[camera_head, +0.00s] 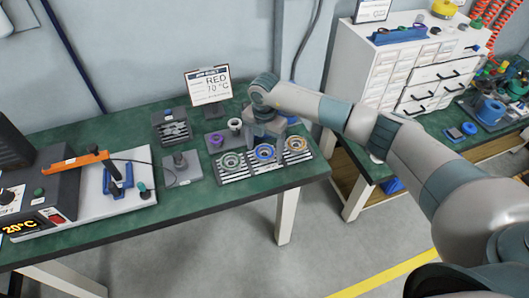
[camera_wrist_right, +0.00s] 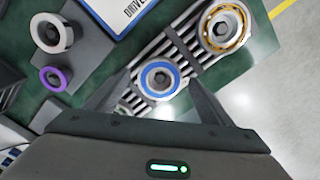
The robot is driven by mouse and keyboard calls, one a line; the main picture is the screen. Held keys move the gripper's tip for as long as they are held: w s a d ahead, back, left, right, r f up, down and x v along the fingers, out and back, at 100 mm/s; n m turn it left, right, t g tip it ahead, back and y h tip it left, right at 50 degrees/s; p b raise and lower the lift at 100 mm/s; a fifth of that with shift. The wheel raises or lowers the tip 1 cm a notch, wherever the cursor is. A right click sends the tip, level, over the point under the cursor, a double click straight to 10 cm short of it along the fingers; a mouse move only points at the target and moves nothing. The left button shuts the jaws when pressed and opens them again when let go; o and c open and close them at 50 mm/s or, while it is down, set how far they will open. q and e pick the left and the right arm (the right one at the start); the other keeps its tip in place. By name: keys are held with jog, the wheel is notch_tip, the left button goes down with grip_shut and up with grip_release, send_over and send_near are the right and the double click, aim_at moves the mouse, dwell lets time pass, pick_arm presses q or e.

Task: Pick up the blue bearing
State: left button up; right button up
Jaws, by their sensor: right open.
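The blue bearing (camera_head: 265,153), a metal ring with a blue band, lies flat in the middle of a slatted rack (camera_head: 236,180) on the green table. A green-toned bearing (camera_head: 231,163) is to its left and an orange-gold one (camera_head: 297,144) to its right. My right gripper (camera_head: 265,134) points down from above, just behind the blue bearing. In the right wrist view its fingers (camera_wrist_right: 159,78) are spread and empty, with the blue bearing (camera_wrist_right: 159,79) between the tips in the picture. Contact cannot be told. My left gripper is not in view.
A purple ring (camera_head: 217,140) and a grey-white ring (camera_head: 235,125) stand behind the rack. A heater unit (camera_head: 45,200) is at the left. A white drawer cabinet (camera_head: 375,65) stands right.

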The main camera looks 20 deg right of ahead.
jog(key=c, duration=1.3)
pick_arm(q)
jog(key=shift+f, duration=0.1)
pick_arm(e)
jog(key=shift+w+r, duration=0.1)
jog(key=shift+r, duration=0.1)
jog(key=shift+c, duration=0.2)
